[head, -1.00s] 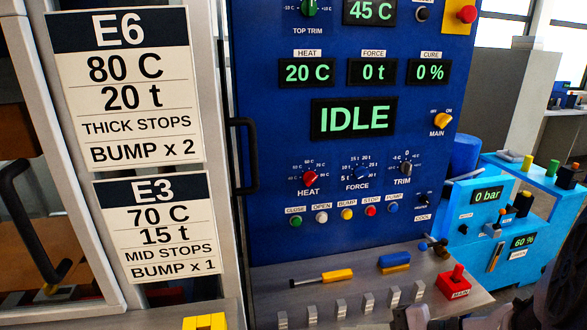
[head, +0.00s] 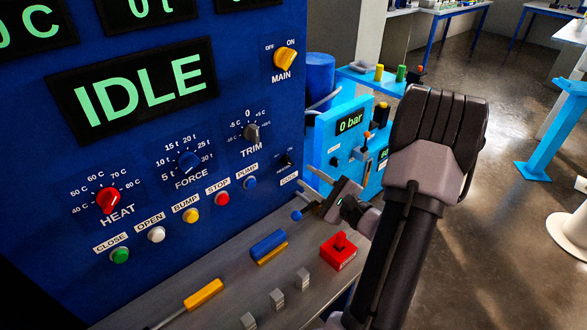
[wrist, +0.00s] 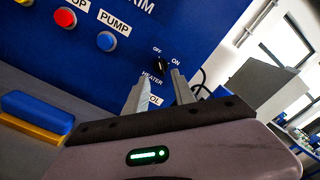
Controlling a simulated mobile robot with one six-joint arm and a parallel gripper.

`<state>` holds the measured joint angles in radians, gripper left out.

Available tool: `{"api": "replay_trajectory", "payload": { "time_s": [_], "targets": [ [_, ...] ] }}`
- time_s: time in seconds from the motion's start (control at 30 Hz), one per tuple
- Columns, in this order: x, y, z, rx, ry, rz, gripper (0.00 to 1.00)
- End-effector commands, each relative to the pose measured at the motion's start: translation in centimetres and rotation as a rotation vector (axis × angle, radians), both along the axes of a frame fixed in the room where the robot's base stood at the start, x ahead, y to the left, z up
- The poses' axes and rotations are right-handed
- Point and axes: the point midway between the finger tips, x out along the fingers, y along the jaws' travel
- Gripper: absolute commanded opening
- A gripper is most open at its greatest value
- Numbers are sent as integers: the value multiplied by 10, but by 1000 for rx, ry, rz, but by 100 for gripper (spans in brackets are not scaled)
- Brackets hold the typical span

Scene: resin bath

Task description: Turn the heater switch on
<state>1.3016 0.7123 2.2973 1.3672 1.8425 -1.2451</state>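The heater switch (wrist: 160,65) is a small black knob on the blue panel. The wrist view shows OFF and ON marks above it and HEATER below it. Its pointer looks to be toward OFF, but it is small. In the head view this appears to be the small black knob (head: 285,160) right of the PUMP button. My gripper (head: 311,184) is in front of the panel, just below and right of that knob. In the wrist view my gripper (wrist: 158,80) is open and empty, its two fingers apart below the knob. Contact with the panel cannot be told.
The yellow MAIN switch (head: 285,59) is above. The blue PUMP button (head: 250,182) is close on the left. A light-blue machine (head: 340,125) stands at the right.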

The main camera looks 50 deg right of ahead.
Motion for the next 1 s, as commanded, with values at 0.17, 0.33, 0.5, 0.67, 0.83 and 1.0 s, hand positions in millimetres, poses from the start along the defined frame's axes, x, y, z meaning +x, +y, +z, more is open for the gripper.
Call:
{"api": "replay_trajectory", "payload": {
  "time_s": [0.17,0.33,0.5,0.67,0.83,1.0],
  "targets": [
    [42,-3,-1,-2,0,4,31],
    [60,-6,0,-1,0,1,31],
    [64,-7,0,0,0,0,31],
    [63,-7,0,0,1,1,29],
    [63,-7,0,0,1,1,0],
    [63,-6,0,0,1,1,0]
  ]
}}
